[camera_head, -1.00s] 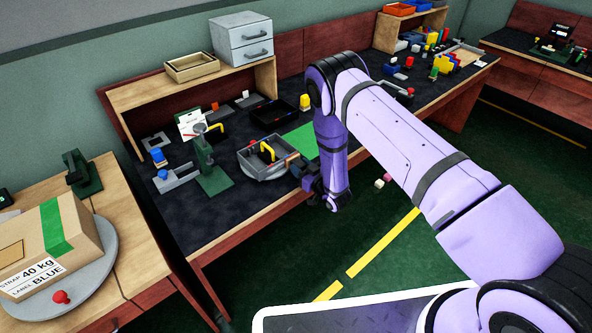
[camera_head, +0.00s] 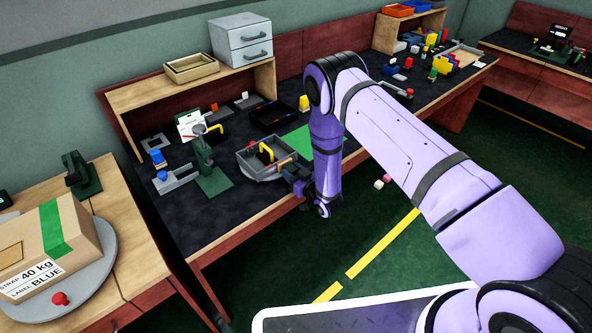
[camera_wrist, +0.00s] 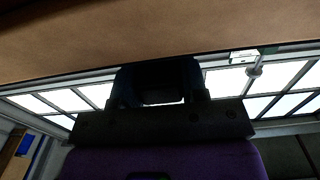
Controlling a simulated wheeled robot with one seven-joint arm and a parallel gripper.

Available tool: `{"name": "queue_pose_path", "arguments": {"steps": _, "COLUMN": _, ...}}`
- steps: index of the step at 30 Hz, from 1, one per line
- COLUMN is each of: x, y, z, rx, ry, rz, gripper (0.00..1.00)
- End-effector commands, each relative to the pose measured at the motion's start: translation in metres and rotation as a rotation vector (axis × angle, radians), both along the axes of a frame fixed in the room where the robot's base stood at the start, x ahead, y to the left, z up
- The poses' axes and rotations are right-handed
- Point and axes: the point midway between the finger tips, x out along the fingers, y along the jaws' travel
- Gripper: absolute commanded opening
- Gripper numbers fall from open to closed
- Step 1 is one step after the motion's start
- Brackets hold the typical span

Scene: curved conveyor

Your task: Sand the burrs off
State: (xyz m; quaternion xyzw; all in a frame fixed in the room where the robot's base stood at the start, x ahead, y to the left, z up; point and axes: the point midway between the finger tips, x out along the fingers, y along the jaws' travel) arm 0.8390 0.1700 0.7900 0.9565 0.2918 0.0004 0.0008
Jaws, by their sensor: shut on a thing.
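A grey tray (camera_head: 243,163) sits on a round grey plate at the front of the dark bench. A yellow-handled part (camera_head: 266,151) and small red bits lie in or by the tray. My gripper (camera_head: 293,174) is at the tray's right front corner, low by the bench edge, partly hidden by my arm. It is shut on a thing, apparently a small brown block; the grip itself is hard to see. In the wrist view, my gripper (camera_wrist: 160,92) shows dark under a broad brown surface (camera_wrist: 150,28); I cannot tell whether that is the held thing. Burrs are too small to make out.
A green stand (camera_head: 211,178) is left of the tray, with a blue-and-grey fixture (camera_head: 172,179) further left. A green mat (camera_head: 301,141) lies to the right. A black bin (camera_head: 273,112) is behind. A carton (camera_head: 48,240) stands on the left table.

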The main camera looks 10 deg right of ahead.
Motion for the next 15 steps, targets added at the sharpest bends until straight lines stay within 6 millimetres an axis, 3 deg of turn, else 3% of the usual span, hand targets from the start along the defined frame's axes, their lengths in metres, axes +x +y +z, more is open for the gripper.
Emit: {"name": "queue_pose_path", "arguments": {"steps": 15, "x": -0.017, "y": 0.027, "z": 0.0, "rx": 0.001, "ry": 0.0, "rz": 0.001, "gripper": 0.21}}
